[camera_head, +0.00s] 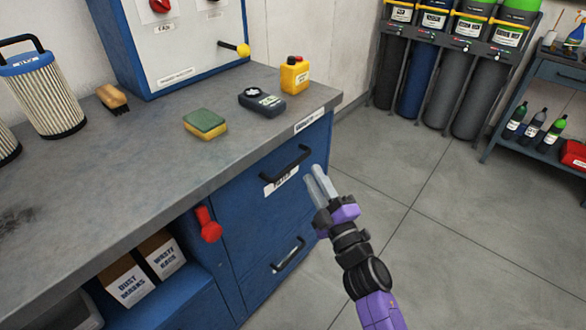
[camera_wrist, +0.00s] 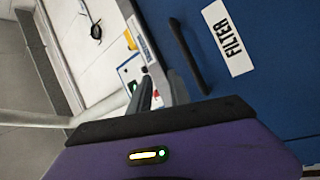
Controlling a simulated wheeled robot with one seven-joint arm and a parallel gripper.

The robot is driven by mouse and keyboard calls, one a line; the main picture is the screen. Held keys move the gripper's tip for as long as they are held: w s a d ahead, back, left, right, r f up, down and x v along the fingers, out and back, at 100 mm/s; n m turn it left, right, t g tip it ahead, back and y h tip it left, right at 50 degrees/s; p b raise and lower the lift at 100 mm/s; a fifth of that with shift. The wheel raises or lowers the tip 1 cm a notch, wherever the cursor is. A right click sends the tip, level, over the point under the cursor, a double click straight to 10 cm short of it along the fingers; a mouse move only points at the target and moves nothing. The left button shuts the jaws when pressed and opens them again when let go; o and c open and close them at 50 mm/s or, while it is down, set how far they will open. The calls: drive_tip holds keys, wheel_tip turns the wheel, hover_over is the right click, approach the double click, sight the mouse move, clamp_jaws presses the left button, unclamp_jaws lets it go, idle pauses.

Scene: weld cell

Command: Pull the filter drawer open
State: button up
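The filter drawer (camera_head: 258,205) is the upper blue front of the cabinet, and it looks closed, flush with the cabinet. Its black bar handle (camera_head: 287,164) has a white label beneath it. In the wrist view the handle (camera_wrist: 188,57) lies upper right of the fingers, beside the white FILTER label (camera_wrist: 228,38). My gripper (camera_head: 317,178) is in front of the drawer, just right of the handle and apart from it. Its two pale fingers (camera_wrist: 158,92) have a narrow gap between them and hold nothing.
A lower drawer has its own handle (camera_head: 288,254). The worktop (camera_head: 150,170) overhead carries a sponge (camera_head: 205,123), a meter (camera_head: 262,102) and a yellow bottle (camera_head: 294,75). The floor (camera_head: 440,220) to the right is clear.

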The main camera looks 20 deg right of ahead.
sight(293, 162)
drive_tip(key=w+a+f+n, duration=0.1)
drive_tip(key=w, duration=0.2)
drive_tip(key=w+f+n+b, duration=0.1)
drive_tip(key=w+n, duration=0.1)
drive_tip(key=w, duration=0.1)
drive_tip(key=w+a+f+n+g, duration=0.1)
drive_tip(key=w, duration=0.3)
drive_tip(key=shift+a+y, duration=0.35)
drive_tip(key=shift+y, duration=0.05)
clamp_jaws()
drive_tip(key=shift+f, duration=0.1)
idle(1.0)
